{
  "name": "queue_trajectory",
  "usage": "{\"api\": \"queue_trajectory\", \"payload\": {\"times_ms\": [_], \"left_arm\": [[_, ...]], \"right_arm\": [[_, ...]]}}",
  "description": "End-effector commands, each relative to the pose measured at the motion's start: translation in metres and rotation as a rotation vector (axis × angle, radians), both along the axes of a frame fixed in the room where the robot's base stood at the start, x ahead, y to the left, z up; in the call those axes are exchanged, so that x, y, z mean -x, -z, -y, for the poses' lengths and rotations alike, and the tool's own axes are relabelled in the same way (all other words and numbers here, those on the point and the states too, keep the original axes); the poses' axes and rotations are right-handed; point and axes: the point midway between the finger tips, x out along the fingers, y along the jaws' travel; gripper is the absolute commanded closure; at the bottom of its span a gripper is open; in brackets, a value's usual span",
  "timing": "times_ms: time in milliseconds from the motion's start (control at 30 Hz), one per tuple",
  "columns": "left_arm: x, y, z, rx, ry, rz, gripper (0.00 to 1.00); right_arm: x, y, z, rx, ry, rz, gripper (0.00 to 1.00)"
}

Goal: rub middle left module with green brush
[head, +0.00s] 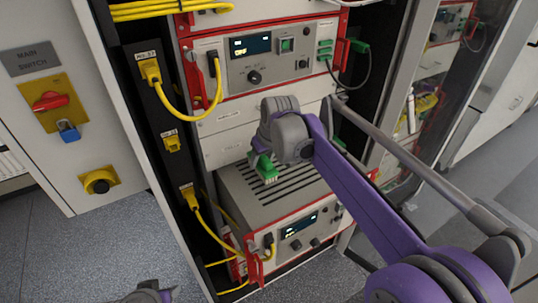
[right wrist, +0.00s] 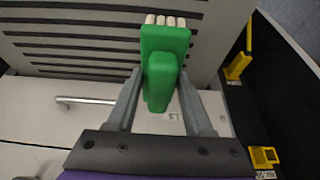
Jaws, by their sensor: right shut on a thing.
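My right gripper (head: 264,157) is shut on the green brush (head: 266,170), in front of the rack. In the right wrist view the brush (right wrist: 165,70) sits between both fingers (right wrist: 158,100), its pale bristles (right wrist: 165,20) facing away from the gripper. It is over the slotted top of the lower module (head: 245,205); I cannot tell if the bristles touch it. Plain pale panels (head: 222,121) fill the rack's middle, partly hidden by my right wrist. Above them is a red-framed module (head: 273,75) with a lit display. A small grey and purple part of my left arm shows at the bottom edge; its fingers do not show.
Yellow cables (head: 205,112) loop from sockets on the black strip left of the modules. The lower module juts out, with a red handle (head: 255,265). A metal bar handle (right wrist: 85,101) crosses a pale panel.

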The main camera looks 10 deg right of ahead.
Motion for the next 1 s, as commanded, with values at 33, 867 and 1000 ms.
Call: {"api": "queue_trajectory", "payload": {"times_ms": [33,867,1000], "left_arm": [[-0.002,-0.003,0.000,0.000,0.000,0.004,0.50],[-0.004,-0.006,0.000,0.000,0.000,0.008,0.50],[-0.004,-0.006,0.000,0.000,0.000,0.008,0.50]], "right_arm": [[-0.001,-0.007,-0.001,-0.001,0.000,0.002,1.00],[0.002,-0.046,-0.002,0.000,0.002,0.000,1.00],[0.002,-0.046,-0.002,0.000,0.002,0.000,1.00]]}}
